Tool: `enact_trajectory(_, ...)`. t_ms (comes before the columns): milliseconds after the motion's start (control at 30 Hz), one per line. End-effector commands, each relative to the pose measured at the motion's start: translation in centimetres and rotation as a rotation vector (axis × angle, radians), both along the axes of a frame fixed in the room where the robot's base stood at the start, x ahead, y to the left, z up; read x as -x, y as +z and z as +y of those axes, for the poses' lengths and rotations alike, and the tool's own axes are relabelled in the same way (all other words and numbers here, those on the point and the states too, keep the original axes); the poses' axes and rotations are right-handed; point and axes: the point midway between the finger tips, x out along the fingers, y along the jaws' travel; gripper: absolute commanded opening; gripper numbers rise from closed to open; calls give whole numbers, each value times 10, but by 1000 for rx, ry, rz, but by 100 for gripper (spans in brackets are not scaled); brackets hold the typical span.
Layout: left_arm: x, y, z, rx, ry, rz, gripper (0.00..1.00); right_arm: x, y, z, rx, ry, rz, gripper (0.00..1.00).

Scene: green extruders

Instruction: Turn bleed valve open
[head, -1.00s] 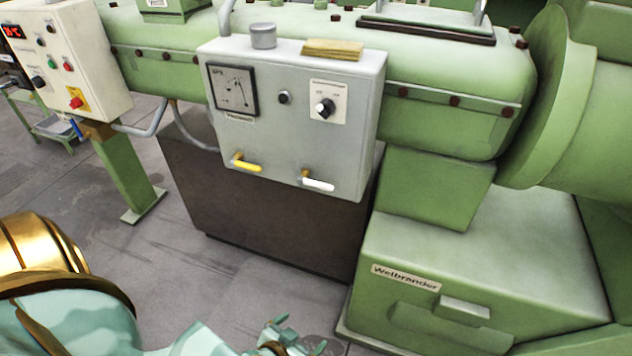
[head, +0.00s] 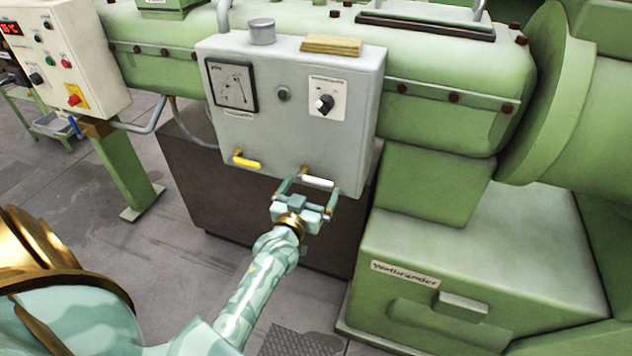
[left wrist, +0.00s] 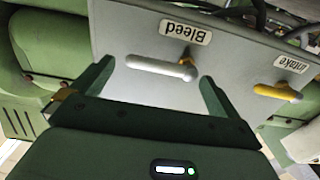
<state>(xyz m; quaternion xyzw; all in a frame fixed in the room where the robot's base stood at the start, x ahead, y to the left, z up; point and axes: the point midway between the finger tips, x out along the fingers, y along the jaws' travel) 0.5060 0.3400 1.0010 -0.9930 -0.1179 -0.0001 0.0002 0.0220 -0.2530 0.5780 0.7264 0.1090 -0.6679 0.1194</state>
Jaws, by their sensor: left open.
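The bleed valve has a white lever handle (head: 317,181) on a brass stem at the lower front of the grey control box (head: 270,150). In the left wrist view the white handle (left wrist: 162,68) lies roughly crosswise under an upside-down "Bleed" label (left wrist: 186,31). My left gripper (head: 307,190) is open, with its fingers on either side of the handle in the head view. In the wrist view the fingers (left wrist: 155,78) are apart and the handle shows between and beyond their tips; contact cannot be told. My right gripper is not in view.
A yellow lever (head: 246,162) sits left of the white one; its label reads "Intake" (left wrist: 291,64) in the wrist view. A gauge (head: 232,86) and a knob (head: 324,104) are above. A green base block (head: 470,260) stands to the right.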

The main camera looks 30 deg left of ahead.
Motion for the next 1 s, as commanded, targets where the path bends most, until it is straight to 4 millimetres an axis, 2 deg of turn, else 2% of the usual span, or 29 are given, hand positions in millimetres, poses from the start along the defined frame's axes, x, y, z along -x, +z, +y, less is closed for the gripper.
enact_trajectory(100, -21, -1, 5, 0, 0, -1, 100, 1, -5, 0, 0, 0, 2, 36)
enact_trajectory(200, -31, -1, 8, 0, 0, 0, 100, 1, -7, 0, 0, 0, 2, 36)
enact_trajectory(567, -38, 0, 9, 0, 0, 1, 100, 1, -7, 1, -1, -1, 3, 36)
enact_trajectory(600, -38, 0, 9, 0, 0, 1, 94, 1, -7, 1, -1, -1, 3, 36)
enact_trajectory(800, -37, 0, 9, 0, 0, 1, 42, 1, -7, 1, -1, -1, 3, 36)
enact_trajectory(1000, -37, 1, 9, 14, 0, -2, 42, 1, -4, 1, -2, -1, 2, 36)
